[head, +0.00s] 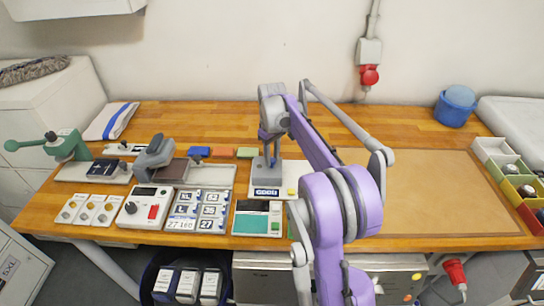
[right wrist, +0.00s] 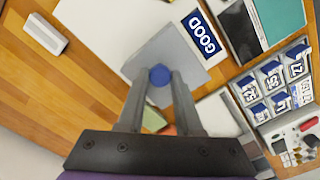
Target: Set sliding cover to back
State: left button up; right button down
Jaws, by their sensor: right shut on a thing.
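The sliding cover (right wrist: 190,68) is a grey plate with a blue knob (right wrist: 160,75). It lies on a pale base board (right wrist: 100,35). A blue label reading GOOD (right wrist: 201,34) is uncovered beside the plate; in the head view the label (head: 266,192) is at the board's front edge. My right gripper (right wrist: 159,82) is shut on the blue knob, one finger on each side. In the head view my right gripper (head: 267,160) comes down behind the label, and its arm hides part of the board. My left gripper is not in view.
A teal-and-white unit (head: 257,218) stands in front of the board. A tray of number tags (head: 198,211) and a grey control box (head: 145,207) are to the left. A brown mat (head: 430,195) lies to the right. Coloured blocks (head: 222,153) lie behind left.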

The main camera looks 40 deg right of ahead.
dwell(0.5)
jog(key=s+d, duration=0.2)
jog(key=d, duration=0.1)
jog(key=s+d, duration=0.3)
jog(key=s+d+b, duration=0.1)
jog(key=s+d, duration=0.1)
jog(key=d, duration=0.1)
jog(key=shift+s, duration=0.3)
jog(key=c, duration=0.6)
grip_release()
jog(key=shift+s+d, duration=0.1)
jog(key=shift+d, duration=0.05)
jog(key=shift+r, duration=0.1)
notch_tip(320, 180, up, 11)
jog(key=shift+f+p, duration=0.2)
jog(key=shift+p, duration=0.25)
